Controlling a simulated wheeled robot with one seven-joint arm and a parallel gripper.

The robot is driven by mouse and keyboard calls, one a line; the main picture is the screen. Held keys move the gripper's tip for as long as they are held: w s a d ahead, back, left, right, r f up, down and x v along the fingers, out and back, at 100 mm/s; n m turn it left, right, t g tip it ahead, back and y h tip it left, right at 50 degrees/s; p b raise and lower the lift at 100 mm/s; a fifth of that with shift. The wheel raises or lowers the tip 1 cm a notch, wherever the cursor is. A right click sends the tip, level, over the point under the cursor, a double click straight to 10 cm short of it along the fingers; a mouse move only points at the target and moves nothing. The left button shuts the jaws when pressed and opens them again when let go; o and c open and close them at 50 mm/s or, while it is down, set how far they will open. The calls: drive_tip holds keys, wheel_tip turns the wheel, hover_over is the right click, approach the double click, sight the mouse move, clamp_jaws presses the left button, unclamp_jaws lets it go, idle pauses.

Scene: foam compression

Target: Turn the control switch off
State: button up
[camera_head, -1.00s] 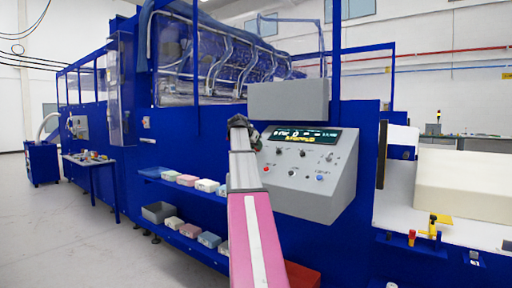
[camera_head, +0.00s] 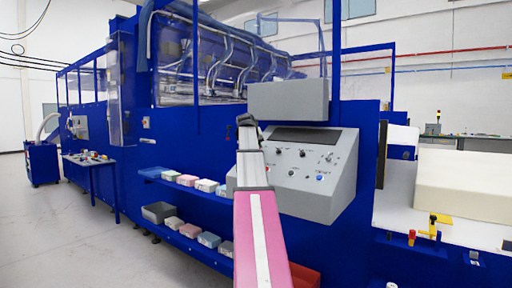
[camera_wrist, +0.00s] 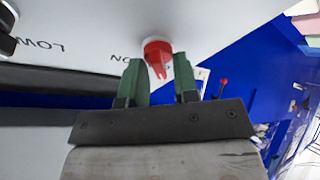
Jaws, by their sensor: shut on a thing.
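The control switch, a red knob (camera_wrist: 157,52), sits on a pale panel in the wrist view, next to upside-down lettering that reads "ON". My gripper (camera_wrist: 160,70) has its two green fingers on either side of the red knob and is shut on it. In the head view the grey control console (camera_head: 336,185) carries several knobs and a dark display (camera_head: 300,136). My arm reaches up to the console's left side there. It hides the red knob and my fingertips.
A grey box (camera_head: 287,100) sits just above the console. Blue shelves (camera_head: 180,186) with small bins stand to the left of my arm. A large cream foam block (camera_head: 465,185) lies on the white conveyor at right.

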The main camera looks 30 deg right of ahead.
idle(0.5)
drive_tip(key=o, duration=0.6)
drive_tip(key=shift+a, duration=0.1)
drive_tip(key=v, duration=1)
drive_tip(key=shift+s+a+r, duration=0.2)
drive_tip(key=shift+s+r, duration=0.05)
